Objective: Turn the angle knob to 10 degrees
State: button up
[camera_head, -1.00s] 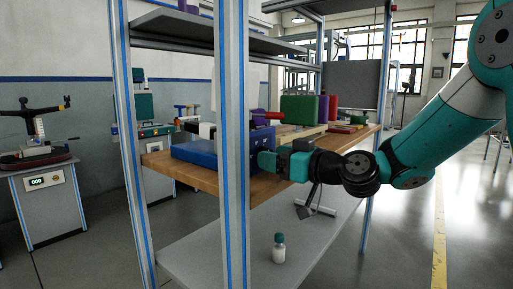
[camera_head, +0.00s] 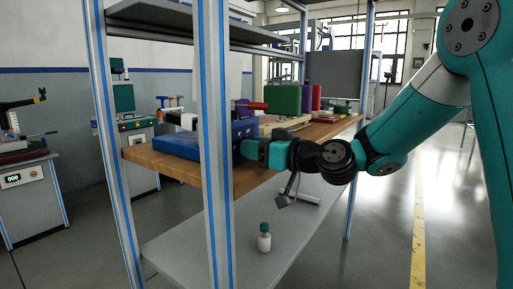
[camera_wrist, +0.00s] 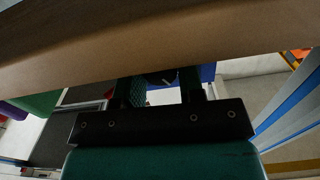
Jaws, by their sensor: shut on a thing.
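A blue device (camera_head: 180,146) sits on the wooden shelf behind the front post. My gripper (camera_head: 246,149) reaches in from the right at the device's right-hand side, at about shelf height. In the wrist view, a small dark round knob (camera_wrist: 160,79) with a light mark shows between my two fingers, against the blue device (camera_wrist: 208,73). My gripper (camera_wrist: 158,88) is shut on this knob. The angle scale and any reading cannot be made out. In the head view the knob is hidden by my gripper.
The wooden shelf edge (camera_wrist: 120,45) crosses the top of the wrist view, close to my gripper. A blue-striped post (camera_head: 214,200) stands left of my gripper. Green and purple blocks (camera_head: 283,100) stand farther back. A small bottle (camera_head: 264,238) stands on the lower grey shelf.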

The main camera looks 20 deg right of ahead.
jog(key=m, duration=0.5)
jog(key=shift+m+p, duration=0.3)
jog(key=shift+p, duration=0.1)
jog(key=m+p, duration=0.2)
jog(key=m, duration=0.3)
jog(key=shift+m, duration=0.3)
jog(key=o, duration=0.9)
